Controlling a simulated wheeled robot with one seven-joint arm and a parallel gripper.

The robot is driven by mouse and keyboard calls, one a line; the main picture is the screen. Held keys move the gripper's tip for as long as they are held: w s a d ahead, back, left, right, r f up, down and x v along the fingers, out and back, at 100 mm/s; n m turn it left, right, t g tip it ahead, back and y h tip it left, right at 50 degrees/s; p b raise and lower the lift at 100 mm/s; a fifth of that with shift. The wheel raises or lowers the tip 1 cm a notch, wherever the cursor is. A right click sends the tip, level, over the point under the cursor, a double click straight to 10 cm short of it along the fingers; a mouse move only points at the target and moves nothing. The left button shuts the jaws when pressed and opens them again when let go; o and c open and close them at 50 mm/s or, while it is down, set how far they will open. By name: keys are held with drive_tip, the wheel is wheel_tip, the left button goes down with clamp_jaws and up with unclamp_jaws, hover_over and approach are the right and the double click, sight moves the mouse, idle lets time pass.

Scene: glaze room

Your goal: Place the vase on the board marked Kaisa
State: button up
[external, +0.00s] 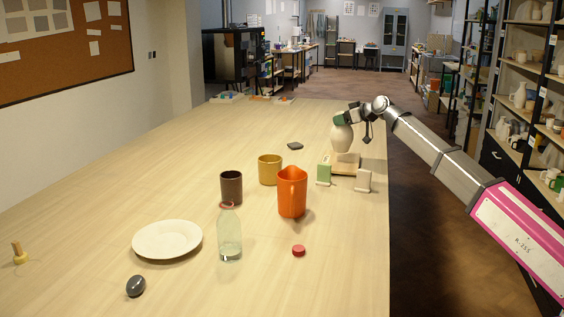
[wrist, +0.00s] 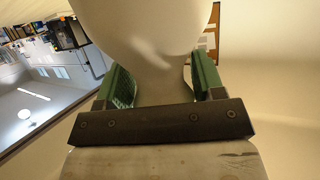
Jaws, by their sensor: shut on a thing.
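The cream vase (external: 342,138) is upright near the table's right edge. My gripper (external: 351,117) is shut on its narrow neck. In the wrist view the vase (wrist: 150,30) fills the top middle, with the green pads of my gripper (wrist: 158,86) on both sides of the neck. A pale wooden board (external: 345,168) lies directly below the vase. I cannot tell whether the vase's foot touches it. A green-faced block (external: 323,172) and a pale block (external: 363,181) stand at its front. No name is readable, so I cannot tell which board is marked Kaisa.
An orange jug (external: 292,193), a mustard cup (external: 270,169) and a dark brown cup (external: 231,187) stand left of the board. A glass bottle (external: 229,235), white plate (external: 167,240), red cap (external: 298,250) and dark stone (external: 135,286) are nearer. A dark flat piece (external: 295,146) lies behind.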

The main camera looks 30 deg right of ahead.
sight(343, 128)
drive_tip(key=shift+f, duration=1.95)
drive_tip(key=o, duration=1.6)
drive_tip(key=shift+s, duration=0.1)
drive_tip(key=v, duration=1.2)
